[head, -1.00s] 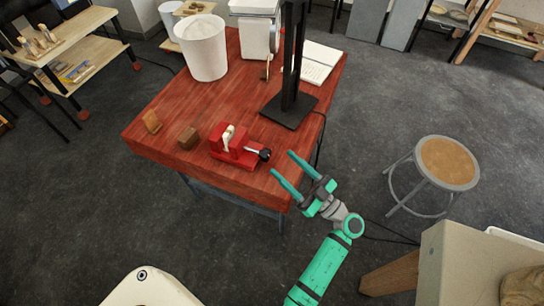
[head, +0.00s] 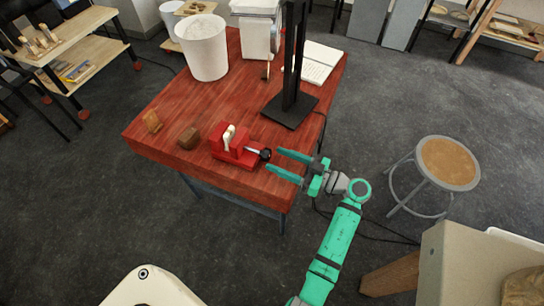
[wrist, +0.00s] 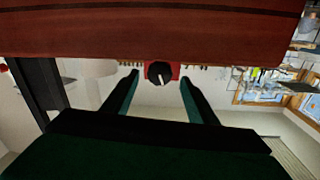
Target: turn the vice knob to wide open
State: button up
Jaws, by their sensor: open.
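The red vice (head: 232,148) sits near the front edge of the red wooden table, with a pale piece (head: 229,134) standing in it. Its black knob (head: 265,154) points right, towards my gripper. My gripper (head: 273,160) is open, its two green fingers pointing left with the tips close to the knob. In the wrist view the knob (wrist: 160,72) shows between and beyond the two fingers, with a light bar across its face. Red vice body shows just behind it. I see no finger closed on the knob; whether a tip touches it I cannot tell.
A round stool (head: 447,162) stands to the right. The floor between is mostly clear.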

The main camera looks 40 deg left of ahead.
aim_at(269, 156)
jog(key=shift+s+a, duration=0.15)
jog(key=shift+a, duration=0.6)
jog(key=shift+s+a, duration=0.1)
jog(key=shift+a, duration=0.65)
jog(key=c, duration=1.1)
jog(key=shift+n, duration=2.4)
jog(key=o, duration=1.1)
jog(key=w+d, duration=0.1)
jog(key=d, duration=0.9)
jog(key=shift+w+d+f, duration=0.15)
jog(key=shift+w+d, duration=0.15)
jog(key=shift+w, duration=0.1)
